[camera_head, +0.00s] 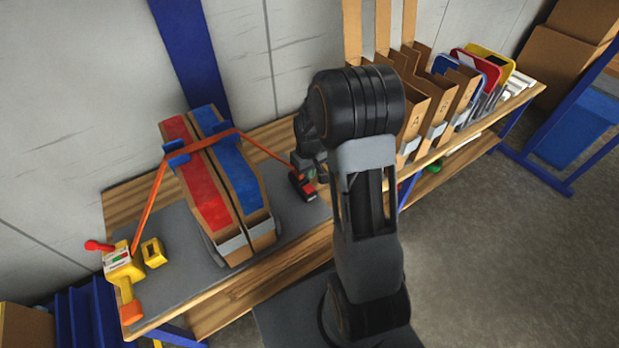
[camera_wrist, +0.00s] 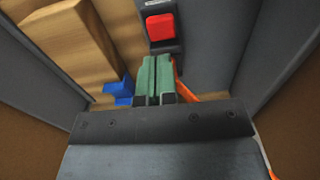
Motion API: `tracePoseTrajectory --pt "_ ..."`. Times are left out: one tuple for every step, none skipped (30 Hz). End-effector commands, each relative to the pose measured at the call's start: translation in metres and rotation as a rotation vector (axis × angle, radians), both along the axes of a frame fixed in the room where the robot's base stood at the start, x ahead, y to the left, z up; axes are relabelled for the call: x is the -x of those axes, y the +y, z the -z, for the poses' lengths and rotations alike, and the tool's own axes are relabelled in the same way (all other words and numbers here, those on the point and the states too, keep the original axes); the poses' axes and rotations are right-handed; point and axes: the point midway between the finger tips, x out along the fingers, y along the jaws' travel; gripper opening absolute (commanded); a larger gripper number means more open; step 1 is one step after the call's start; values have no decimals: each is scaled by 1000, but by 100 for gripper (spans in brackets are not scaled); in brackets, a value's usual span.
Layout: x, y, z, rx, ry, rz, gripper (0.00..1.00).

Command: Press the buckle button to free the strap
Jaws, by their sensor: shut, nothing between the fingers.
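The dark buckle (camera_wrist: 166,8) with its red button (camera_wrist: 160,27) lies just beyond my fingertips in the wrist view. In the head view the buckle (camera_head: 302,187) is at the bench, right of the bundle, partly hidden by my arm. My gripper (camera_wrist: 155,60) is shut, its green fingers side by side and empty. The tips point at the button with a small gap in the picture; contact cannot be told. The orange strap (camera_head: 262,147) runs taut from the buckle over the bundle and down its left side. It also shows beside my fingers in the wrist view (camera_wrist: 188,97).
The bundle of red (camera_head: 196,172) and blue (camera_head: 236,170) panels stands on a grey mat, with blue corner pieces (camera_head: 176,155) under the strap. A yellow tool (camera_head: 122,266) and yellow block (camera_head: 153,252) sit left. Cardboard holders (camera_head: 432,105) with signs stand right.

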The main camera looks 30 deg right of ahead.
Motion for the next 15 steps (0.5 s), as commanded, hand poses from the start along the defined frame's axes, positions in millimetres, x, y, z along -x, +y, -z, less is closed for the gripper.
tracePoseTrajectory --pt "-1 0 -13 1 -5 0 0" --pt "-1 0 -18 1 -5 -1 0" --pt "-1 0 -26 1 -5 -1 0" --pt "-1 0 -31 1 -6 -1 0" --pt "-2 0 -35 1 -6 -1 0" --pt "-1 0 -41 1 -5 0 0" --pt "-2 0 -46 1 -6 0 0" --pt "-1 0 -49 1 -5 0 0" --pt "-1 0 -53 2 -4 0 0" --pt "-1 0 -56 1 -5 0 0" --pt "-1 0 -58 1 -5 0 0" --pt "-1 0 -61 1 -4 0 0" --pt "-1 0 -63 1 -4 0 0" --pt "-1 0 -65 1 -4 0 0" --pt "-1 0 -66 1 -4 0 0"
